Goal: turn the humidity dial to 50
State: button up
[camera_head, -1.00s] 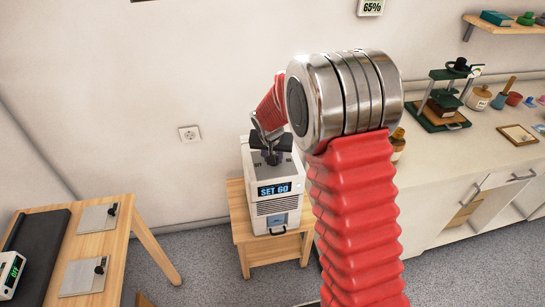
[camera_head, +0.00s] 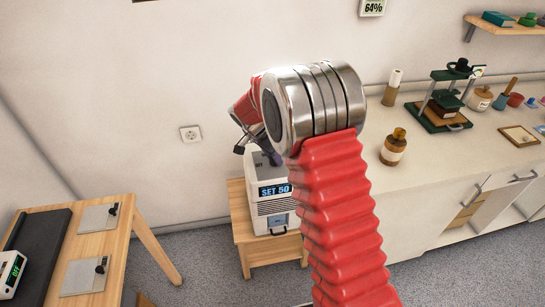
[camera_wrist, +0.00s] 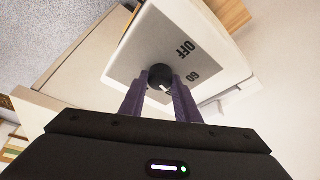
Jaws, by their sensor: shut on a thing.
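The dehumidifier (camera_head: 270,199) is a white box with a grey top, and its display (camera_head: 275,190) reads SET 50. In the wrist view, its black dial (camera_wrist: 160,75) has a white pointer mark and sits on the grey panel (camera_wrist: 147,48) by the printed words OFF and 60. My gripper (camera_wrist: 160,90) has its purple fingers on either side of the dial, shut on it. In the head view my gripper (camera_head: 268,158) is at the top of the box, largely hidden by my wrist, and the dial cannot be made out.
The box stands on a small wooden table (camera_head: 240,222) against the wall. A wall readout (camera_head: 372,8) shows 64%. A counter (camera_head: 440,165) with a brown bottle (camera_head: 394,147) and a press (camera_head: 445,100) is at right. A wooden bench (camera_head: 115,240) is at left.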

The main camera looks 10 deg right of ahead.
jog(key=shift+a+m+g, duration=0.15)
jog(key=shift+m+g, duration=0.45)
jog(key=shift+m, duration=0.8)
jog(key=o, duration=1)
jog(key=shift+w, duration=0.1)
jog(key=v, duration=1.3)
jog(key=shift+a+r, duration=0.25)
jog(key=shift+a, duration=0.1)
